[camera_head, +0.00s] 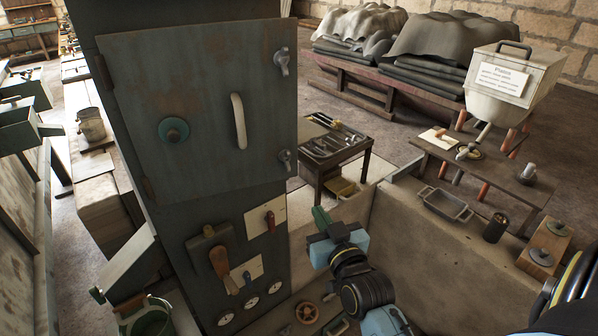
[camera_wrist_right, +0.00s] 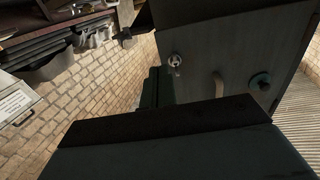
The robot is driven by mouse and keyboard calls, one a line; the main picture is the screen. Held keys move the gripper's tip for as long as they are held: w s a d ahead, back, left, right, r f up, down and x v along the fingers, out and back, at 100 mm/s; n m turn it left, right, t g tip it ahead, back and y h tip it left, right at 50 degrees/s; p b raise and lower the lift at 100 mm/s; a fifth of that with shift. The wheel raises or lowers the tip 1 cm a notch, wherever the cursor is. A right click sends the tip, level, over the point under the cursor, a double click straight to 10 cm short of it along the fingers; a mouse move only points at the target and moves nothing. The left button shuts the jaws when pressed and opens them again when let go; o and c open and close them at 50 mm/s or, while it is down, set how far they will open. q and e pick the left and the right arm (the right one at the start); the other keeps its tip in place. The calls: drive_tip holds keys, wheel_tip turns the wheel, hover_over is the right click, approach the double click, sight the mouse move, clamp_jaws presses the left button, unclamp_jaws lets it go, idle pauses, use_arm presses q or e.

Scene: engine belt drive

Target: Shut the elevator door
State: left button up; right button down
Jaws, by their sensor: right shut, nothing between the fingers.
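The elevator door (camera_head: 205,90) is a worn grey-green metal panel on the tall cabinet, with hinges on its left edge. It has a pale curved handle (camera_head: 239,121), a teal round knob (camera_head: 174,131) and two latches (camera_head: 281,62) on its right edge. The door also shows in the right wrist view (camera_wrist_right: 225,75), tilted. My right gripper (camera_head: 322,222) is shut and empty, below and right of the door, apart from it. My left gripper is not in view.
Below the door are a brown lever (camera_head: 219,262), a red switch (camera_head: 270,220) and several gauges. A low wall (camera_head: 430,250) runs to the right of my right gripper. A tool table (camera_head: 335,145) and a bench with a white hopper (camera_head: 515,80) stand behind.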

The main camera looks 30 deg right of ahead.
sight(295, 170)
drive_tip(key=x, duration=0.4)
drive_tip(key=p+x, duration=0.1)
drive_tip(key=x, duration=0.9)
drive_tip(key=shift+d+r, duration=0.15)
drive_tip(key=shift+r, duration=0.2)
